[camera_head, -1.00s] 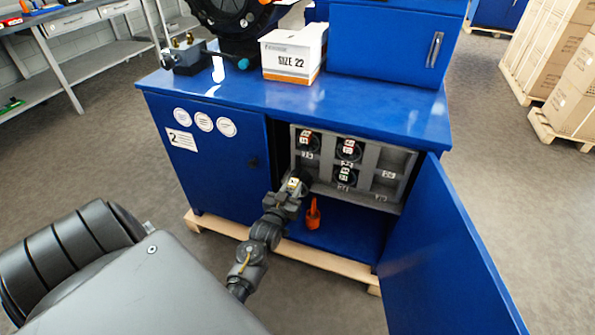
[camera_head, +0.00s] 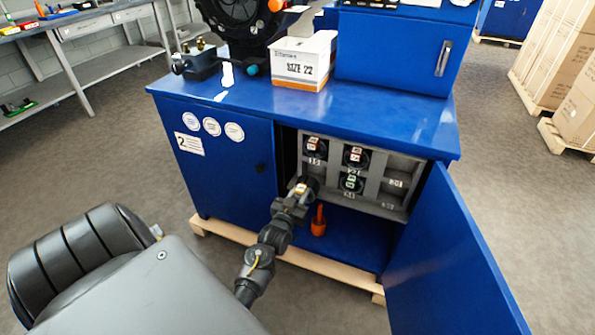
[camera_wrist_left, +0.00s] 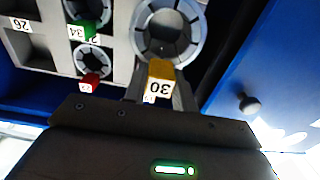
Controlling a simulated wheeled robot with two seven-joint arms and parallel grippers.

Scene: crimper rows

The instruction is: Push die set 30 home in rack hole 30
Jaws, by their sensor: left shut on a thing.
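My left gripper (camera_head: 301,190) is at the lower left of the grey rack (camera_head: 388,205) inside the open blue cabinet. In the left wrist view its fingers (camera_wrist_left: 160,92) are shut on the yellow tab of die set 30 (camera_wrist_left: 168,28), a round dark-and-grey ring with a white label reading 30. The ring faces the rack at its end column and looks larger than the seated sets. It covers the hole behind it, so how deep it sits cannot be told. My right gripper is not in view.
Other die sets sit in the rack, one with a green tab (camera_wrist_left: 90,30) and one with a red tab (camera_wrist_left: 90,82). An orange object (camera_head: 318,222) stands on the cabinet floor below. The open door (camera_head: 445,260) is at the right; the closed door (camera_head: 225,160) is at the left.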

